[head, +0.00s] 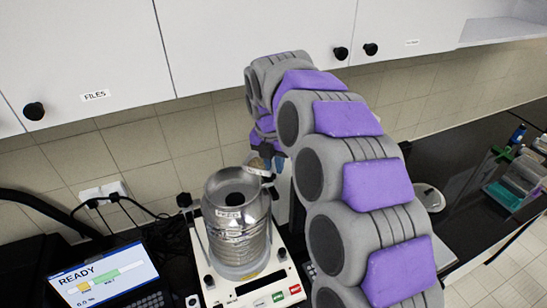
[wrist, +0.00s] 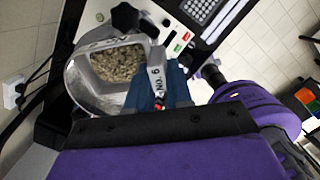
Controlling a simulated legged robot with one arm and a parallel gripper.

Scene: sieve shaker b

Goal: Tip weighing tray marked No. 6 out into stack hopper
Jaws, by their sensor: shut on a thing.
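My gripper (head: 268,153) is shut on the weighing tray (head: 258,171) beside and above the right rim of the stack hopper (head: 230,212). The hopper is a silver metal funnel marked FEED on top of the sieve stack, with a dark central opening. In the wrist view, my gripper (wrist: 160,80) has blue fingers around the tray's handle, with a label reading No. 6 (wrist: 157,90). Tan granules (wrist: 118,63) show inside a square pale outline beyond the fingers. A grey metal rim (wrist: 80,92) curves around it; the exact tray tilt is unclear.
The sieve shaker (head: 262,284) has green and red buttons at its front. A laptop (head: 105,275) reading READY stands to the left. White cupboards (head: 250,35) hang above the tiled wall. A rack with green items (head: 512,180) stands far right. Black counter lies between.

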